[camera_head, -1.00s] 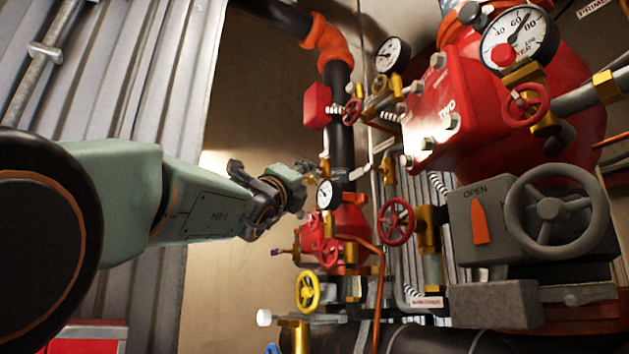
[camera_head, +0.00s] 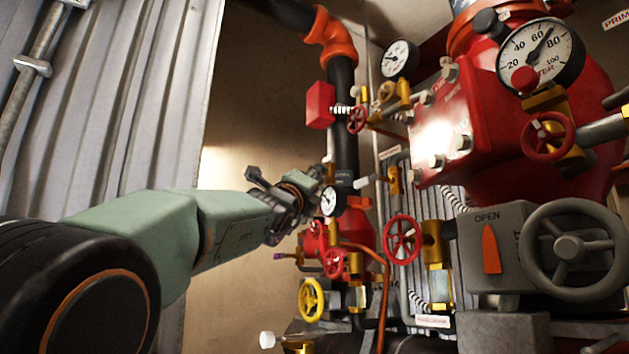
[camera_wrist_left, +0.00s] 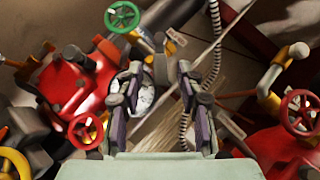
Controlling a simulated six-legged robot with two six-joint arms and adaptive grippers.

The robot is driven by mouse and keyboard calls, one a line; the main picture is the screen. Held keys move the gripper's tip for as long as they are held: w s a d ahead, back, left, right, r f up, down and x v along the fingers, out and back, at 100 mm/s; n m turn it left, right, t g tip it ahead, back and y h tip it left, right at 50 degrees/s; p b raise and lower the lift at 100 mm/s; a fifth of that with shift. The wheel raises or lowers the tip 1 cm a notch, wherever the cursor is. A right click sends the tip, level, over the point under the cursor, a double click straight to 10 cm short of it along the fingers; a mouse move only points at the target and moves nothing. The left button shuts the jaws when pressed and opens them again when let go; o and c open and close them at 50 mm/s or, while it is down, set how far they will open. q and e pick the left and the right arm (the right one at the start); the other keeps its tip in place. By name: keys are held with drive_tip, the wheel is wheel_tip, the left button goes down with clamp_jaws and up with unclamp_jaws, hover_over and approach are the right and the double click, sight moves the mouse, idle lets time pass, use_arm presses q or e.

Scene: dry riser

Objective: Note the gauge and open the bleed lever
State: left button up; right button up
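My left gripper (camera_head: 314,187) reaches in from the left, in front of the pipework. In the wrist view its two fingers (camera_wrist_left: 158,100) stand apart with nothing gripped. A small white-faced gauge (camera_head: 332,201) is just right of the gripper. A white dial (camera_wrist_left: 144,97) shows partly behind the left finger in the wrist view. Two more gauges are higher: a small one (camera_head: 399,60) and a large one (camera_head: 541,55) whose needle points between 60 and 80. A white-tipped lever (camera_head: 364,182) is on a brass valve right of the gripper; I cannot tell whether it is the bleed lever. My right gripper is not in view.
Red handwheels (camera_head: 402,239) and a yellow handwheel (camera_head: 312,299) crowd the pipes. A grey valve box marked OPEN (camera_head: 487,250) with a large grey wheel (camera_head: 572,247) stands at the right. An orange tube (camera_head: 384,300) runs below the gripper. Corrugated wall (camera_head: 120,110) is at the left.

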use_arm(q)
clamp_jaws()
idle(0.3)
drive_tip(key=shift+w+a+f+m+g+h+p, duration=0.15)
drive_tip(key=shift+w+m+h+p, duration=0.05)
drive_tip(key=shift+m+h, duration=0.95)
drive_tip(key=shift+w+a+f+m+g+h+p, duration=0.15)
drive_tip(key=shift+w+a+m+h, duration=0.1)
drive_tip(key=shift+m+h, duration=0.95)
drive_tip(key=shift+w+a+f+m+g+h+p, duration=0.1)
drive_tip(key=shift+w+f+m+h+p, duration=0.1)
drive_tip(key=shift+m+h, duration=0.95)
drive_tip(key=shift+y, duration=0.3)
unclamp_jaws()
